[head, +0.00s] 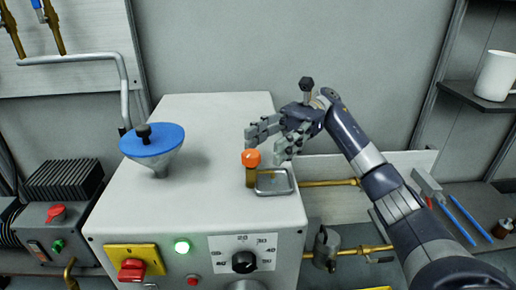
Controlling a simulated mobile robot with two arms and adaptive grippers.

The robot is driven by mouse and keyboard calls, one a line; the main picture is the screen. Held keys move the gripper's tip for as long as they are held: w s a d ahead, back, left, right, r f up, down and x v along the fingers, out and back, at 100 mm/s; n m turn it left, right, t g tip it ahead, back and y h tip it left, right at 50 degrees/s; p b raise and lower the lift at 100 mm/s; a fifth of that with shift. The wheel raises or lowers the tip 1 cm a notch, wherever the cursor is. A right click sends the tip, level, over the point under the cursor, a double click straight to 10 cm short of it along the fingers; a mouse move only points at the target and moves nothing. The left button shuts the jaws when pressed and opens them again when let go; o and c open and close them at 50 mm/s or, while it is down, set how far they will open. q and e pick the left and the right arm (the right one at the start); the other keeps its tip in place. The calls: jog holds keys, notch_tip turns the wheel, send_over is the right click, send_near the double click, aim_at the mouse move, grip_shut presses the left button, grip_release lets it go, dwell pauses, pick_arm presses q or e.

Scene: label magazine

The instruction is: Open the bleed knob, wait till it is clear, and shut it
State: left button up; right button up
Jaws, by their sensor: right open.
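An orange knob (251,158) sits on a short brass stem on top of a pale machine box (215,110), near its right edge. I take it as the bleed knob. A small metal tray (273,192) lies just right of the stem, with a little brownish matter in it. My right gripper (267,144) is open, its fingers just above and to the right of the knob. I cannot tell whether a finger touches the knob. My left gripper is not in view.
A funnel with a blue lid (152,141) stands on the left of the box. A shelf with a white mug (496,75) is at right. Brass pipes run right of the box.

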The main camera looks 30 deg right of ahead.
jog(key=shift+v, duration=1.1)
